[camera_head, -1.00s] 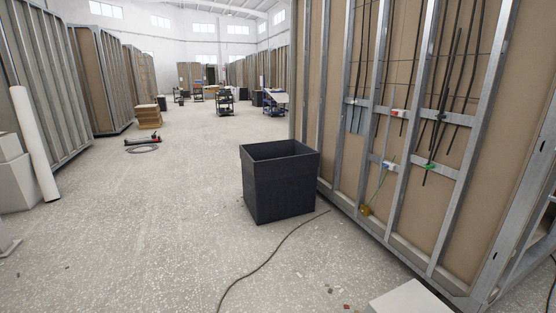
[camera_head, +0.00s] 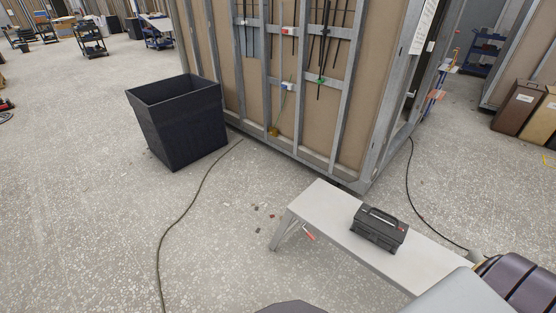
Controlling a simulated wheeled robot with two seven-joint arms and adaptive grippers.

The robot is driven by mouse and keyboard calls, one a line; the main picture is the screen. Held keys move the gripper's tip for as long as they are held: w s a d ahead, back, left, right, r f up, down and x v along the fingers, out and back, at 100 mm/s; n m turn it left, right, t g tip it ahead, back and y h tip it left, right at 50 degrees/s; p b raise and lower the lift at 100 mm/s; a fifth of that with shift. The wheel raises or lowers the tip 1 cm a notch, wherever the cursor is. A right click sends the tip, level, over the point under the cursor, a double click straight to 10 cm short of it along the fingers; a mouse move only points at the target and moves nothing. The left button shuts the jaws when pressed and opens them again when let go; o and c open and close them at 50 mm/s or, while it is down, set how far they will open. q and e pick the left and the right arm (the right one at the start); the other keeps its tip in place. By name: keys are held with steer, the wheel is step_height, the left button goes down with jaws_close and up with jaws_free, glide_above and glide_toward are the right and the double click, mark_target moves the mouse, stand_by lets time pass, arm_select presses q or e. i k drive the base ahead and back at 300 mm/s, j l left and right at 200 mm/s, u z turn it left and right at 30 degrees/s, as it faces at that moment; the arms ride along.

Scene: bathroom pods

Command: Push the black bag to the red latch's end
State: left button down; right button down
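A black bag-like case (camera_head: 379,230) with a handle on top rests on a pale grey bench (camera_head: 330,208), near the middle of its top. A small red latch (camera_head: 309,236) shows under the bench's left end, beside the folding legs. Neither of my grippers is in view. Parts of my own body show along the bottom edge and at the bottom right, where they cover the bench's right end.
A large black open bin (camera_head: 180,125) stands on the floor at left. A framed wall panel (camera_head: 300,90) rises behind the bench. Dark cables (camera_head: 185,212) lie on the floor. Brown boxes (camera_head: 520,108) stand at far right. The floor at left is mostly clear.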

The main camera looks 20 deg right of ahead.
mark_target(383, 229)
steer(key=i+l+z, duration=0.1)
steer(key=z, duration=0.3)
steer(key=i+z, duration=0.15)
steer(key=z, duration=0.25)
steer(key=i+z, duration=0.15)
steer(key=z, duration=0.25)
